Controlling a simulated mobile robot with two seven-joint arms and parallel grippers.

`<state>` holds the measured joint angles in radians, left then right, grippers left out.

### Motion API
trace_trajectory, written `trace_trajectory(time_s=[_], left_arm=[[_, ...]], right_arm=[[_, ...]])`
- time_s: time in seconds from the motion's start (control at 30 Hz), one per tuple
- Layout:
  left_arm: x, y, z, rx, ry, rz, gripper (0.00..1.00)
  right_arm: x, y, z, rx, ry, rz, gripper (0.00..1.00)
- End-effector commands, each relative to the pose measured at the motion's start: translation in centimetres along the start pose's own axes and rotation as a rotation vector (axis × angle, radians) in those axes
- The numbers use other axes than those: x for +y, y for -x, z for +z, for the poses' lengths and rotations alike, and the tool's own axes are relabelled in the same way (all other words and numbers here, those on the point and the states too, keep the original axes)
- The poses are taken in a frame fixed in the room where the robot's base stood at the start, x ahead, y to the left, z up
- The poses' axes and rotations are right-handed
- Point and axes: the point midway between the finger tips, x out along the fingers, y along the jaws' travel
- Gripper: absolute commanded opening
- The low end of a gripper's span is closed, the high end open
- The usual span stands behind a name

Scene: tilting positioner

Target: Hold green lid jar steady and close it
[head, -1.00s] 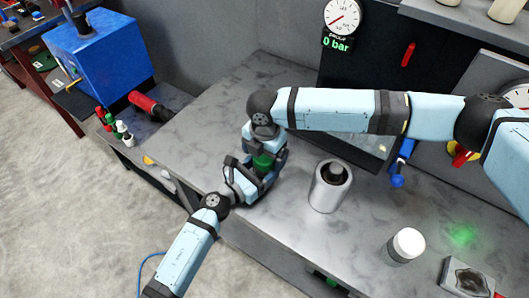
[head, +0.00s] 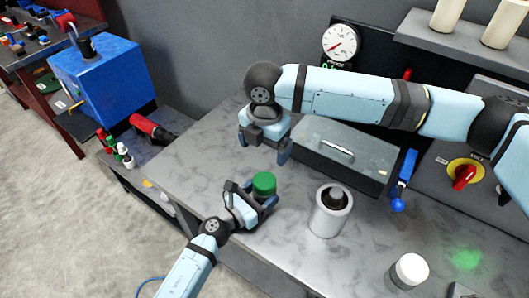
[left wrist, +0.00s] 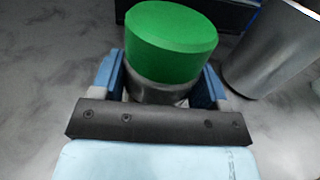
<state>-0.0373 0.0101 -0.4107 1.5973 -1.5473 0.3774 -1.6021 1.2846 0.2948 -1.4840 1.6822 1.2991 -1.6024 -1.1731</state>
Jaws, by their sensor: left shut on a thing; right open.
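The green lid jar stands on the grey marbled bench, with its green lid (head: 264,183) on top. In the left wrist view the green lid (left wrist: 170,38) sits over the jar's grey metal body (left wrist: 155,92). Whether the lid is fully tight cannot be told. My left gripper (head: 258,203) is shut around the jar body below the lid, with a blue finger on each side in the left wrist view (left wrist: 163,85). My right gripper (head: 264,155) is open and empty, above and behind the jar, apart from the lid.
A metal cylinder with a dark core (head: 331,210) stands right of the jar. A white-capped jar (head: 409,271) is farther right. A grey box with a handle (head: 345,160) lies behind. A blue-handled lever (head: 403,180) and a gauge (head: 341,42) are at the back.

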Motion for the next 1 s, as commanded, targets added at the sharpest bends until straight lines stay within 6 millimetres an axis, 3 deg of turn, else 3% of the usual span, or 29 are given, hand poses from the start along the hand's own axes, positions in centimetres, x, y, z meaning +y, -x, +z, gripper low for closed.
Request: trace_trajectory(time_s=[0.2,0.23,0.33,0.73,1.0], left_arm=[[0.0,0.0,0.0,0.0,0.0,0.0,0.02],[0.0,0.0,0.0,0.0,0.0,0.0,0.75],[0.0,0.0,0.0,0.0,0.0,0.0,0.98],[0.0,0.9,-0.2,0.002,-0.001,0.0,0.98],[0.0,6.5,-0.4,0.003,-0.001,-0.001,0.98]], right_arm=[[0.0,0.0,0.0,0.0,0.0,0.0,0.92],[0.0,0.0,0.0,0.0,0.0,0.0,0.92],[0.0,0.0,0.0,0.0,-0.001,0.0,0.92],[0.0,-0.2,0.0,0.0,-0.001,0.0,0.92],[0.0,-1.2,0.0,0.0,-0.001,0.0,0.92]])
